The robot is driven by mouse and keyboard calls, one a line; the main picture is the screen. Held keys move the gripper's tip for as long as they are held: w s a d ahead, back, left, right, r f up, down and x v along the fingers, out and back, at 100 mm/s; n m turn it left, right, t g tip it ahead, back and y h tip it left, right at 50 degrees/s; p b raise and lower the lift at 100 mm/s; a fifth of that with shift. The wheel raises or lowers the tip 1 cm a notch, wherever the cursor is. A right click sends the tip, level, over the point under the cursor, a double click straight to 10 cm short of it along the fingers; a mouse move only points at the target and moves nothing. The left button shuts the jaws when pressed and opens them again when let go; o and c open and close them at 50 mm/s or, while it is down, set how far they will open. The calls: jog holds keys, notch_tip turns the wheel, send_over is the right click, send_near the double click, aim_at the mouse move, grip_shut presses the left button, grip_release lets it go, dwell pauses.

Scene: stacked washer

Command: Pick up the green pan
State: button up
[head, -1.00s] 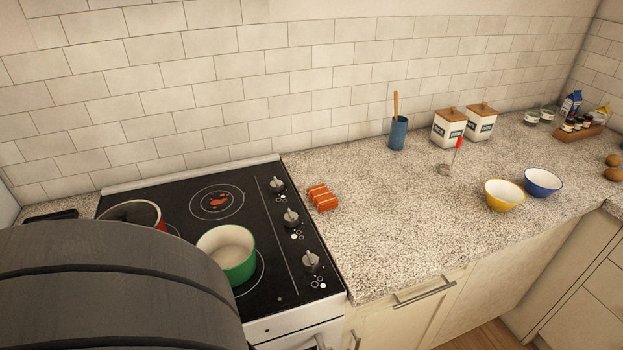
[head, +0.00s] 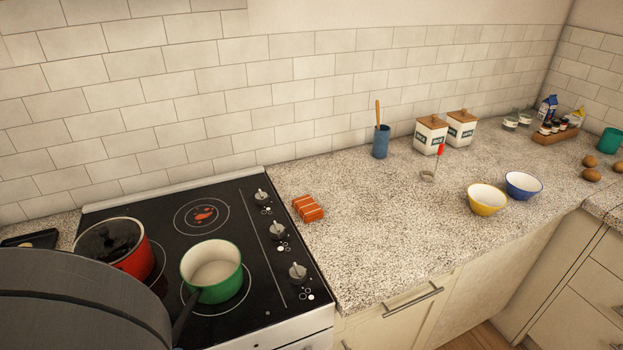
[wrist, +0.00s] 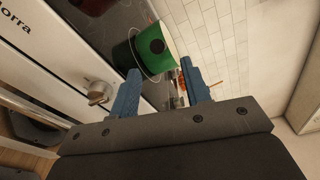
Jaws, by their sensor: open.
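The green pan (head: 222,285) sits on the front right burner of the black stove. It has a pale inside and a dark handle (head: 183,318) pointing toward the front left. In the wrist view the green pan (wrist: 155,48) shows beyond my gripper, with the round dark end of its handle facing the camera. My gripper (wrist: 160,80) is open, its two blue fingers spread apart with nothing between them. The pan lies ahead of the fingertips, and I see no contact. In the head view my gripper is not visible; a dark part of my arm covers the lower left.
A red pot (head: 138,262) stands on the stove left of the green pan. Orange-red packets (head: 308,208) lie on the counter (head: 370,240) right of the stove. A yellow bowl (head: 486,203) and a blue bowl (head: 523,187) stand farther right. Stove knobs (head: 297,273) line the stove's right side.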

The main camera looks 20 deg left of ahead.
aim_at(181, 318)
jog(key=shift+d+x, duration=0.2)
jog(key=shift+x, duration=5.25)
jog(key=shift+f, duration=0.1)
grip_shut()
